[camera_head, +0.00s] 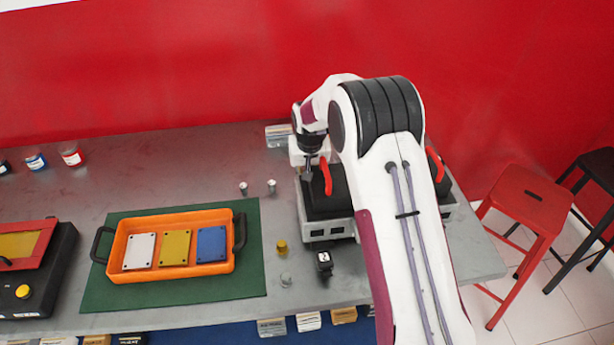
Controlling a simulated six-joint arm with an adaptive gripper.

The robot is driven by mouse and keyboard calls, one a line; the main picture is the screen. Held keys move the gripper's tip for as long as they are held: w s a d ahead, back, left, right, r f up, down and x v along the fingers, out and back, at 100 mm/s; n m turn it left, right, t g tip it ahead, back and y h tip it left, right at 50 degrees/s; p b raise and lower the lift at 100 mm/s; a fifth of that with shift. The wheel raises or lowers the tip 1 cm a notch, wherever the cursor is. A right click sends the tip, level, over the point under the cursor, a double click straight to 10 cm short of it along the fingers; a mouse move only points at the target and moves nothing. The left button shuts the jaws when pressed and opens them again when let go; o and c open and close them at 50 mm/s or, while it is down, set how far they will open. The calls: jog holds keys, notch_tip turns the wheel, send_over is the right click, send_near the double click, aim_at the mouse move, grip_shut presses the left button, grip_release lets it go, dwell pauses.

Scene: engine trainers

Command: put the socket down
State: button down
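My gripper (312,166) points down at the back of the bench, by the left side of a dark and white machine. It is small and dark here, and I cannot tell whether its fingers are open or shut, or whether a socket is between them. Small socket-like cylinders stand on the bench: a silver one (243,188) and another silver one (271,186) behind the green mat's right part, a yellow one (281,247) right of the mat, and a silver one (286,279) in front of it. I cannot tell which is the task's socket.
An orange tray (126,228) with white, yellow and blue plates lies on the green mat (180,291). The machine (325,230) with red levers stands right of the mat, a black block (324,263) before it. Jars (71,154) stand at back left. Stools (526,201) are at right.

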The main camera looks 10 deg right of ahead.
jog(key=shift+f, duration=0.15)
jog(key=c, duration=2)
grip_release()
jog(key=shift+o, duration=0.2)
jog(key=v, duration=1.2)
